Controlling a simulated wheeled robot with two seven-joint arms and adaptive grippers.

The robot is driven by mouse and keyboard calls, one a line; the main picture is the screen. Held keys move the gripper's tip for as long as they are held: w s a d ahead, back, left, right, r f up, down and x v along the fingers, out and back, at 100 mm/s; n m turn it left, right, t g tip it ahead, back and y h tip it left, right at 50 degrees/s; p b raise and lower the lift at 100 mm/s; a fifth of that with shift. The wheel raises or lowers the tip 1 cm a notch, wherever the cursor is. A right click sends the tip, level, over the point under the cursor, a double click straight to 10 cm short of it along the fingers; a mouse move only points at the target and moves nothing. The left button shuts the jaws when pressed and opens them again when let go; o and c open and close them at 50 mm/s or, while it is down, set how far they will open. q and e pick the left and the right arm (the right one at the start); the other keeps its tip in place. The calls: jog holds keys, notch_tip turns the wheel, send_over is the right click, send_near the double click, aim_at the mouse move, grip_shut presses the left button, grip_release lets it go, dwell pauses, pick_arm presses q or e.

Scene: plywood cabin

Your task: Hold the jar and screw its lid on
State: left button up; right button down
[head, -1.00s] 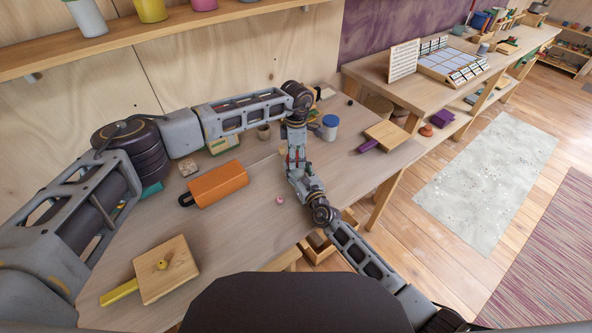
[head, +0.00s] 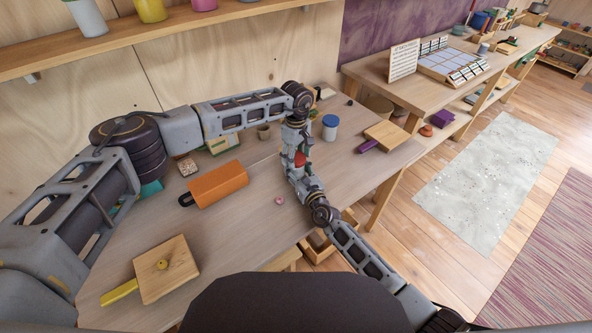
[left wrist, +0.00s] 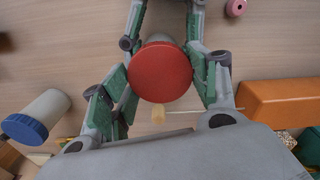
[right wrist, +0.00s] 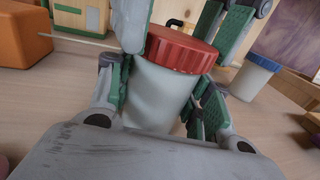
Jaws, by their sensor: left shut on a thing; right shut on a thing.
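The jar (right wrist: 155,95) is pale and upright in the right wrist view, with the red lid (right wrist: 182,50) on its top. My right gripper (right wrist: 160,100) is shut around the jar's body, one finger on each side. My left gripper (left wrist: 165,78) comes from above and is shut on the red lid (left wrist: 160,72), which hides most of the jar in the left wrist view. In the head view the lid (head: 300,159) shows as a small red patch between my two grippers. I cannot tell how far the lid is threaded.
A blue-lidded jar (head: 330,128) stands on the workbench to the right. An orange block (head: 218,184) lies to the left, and a pink ring (head: 279,200) lies near the bench's front. Boards with purple (head: 387,134) and yellow (head: 165,268) handles lie farther out.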

pick_arm(q)
jog(key=m, duration=0.6)
jog(key=shift+m, duration=0.3)
pick_arm(e)
jog(key=shift+a, duration=0.1)
pick_arm(q)
jog(key=o, duration=1.2)
jog(key=shift+r, duration=0.1)
jog(key=shift+r, duration=5.9)
pick_arm(e)
jog(key=c, duration=0.6)
grip_release()
jog(key=shift+o, duration=0.2)
jog(key=shift+s+d, duration=0.2)
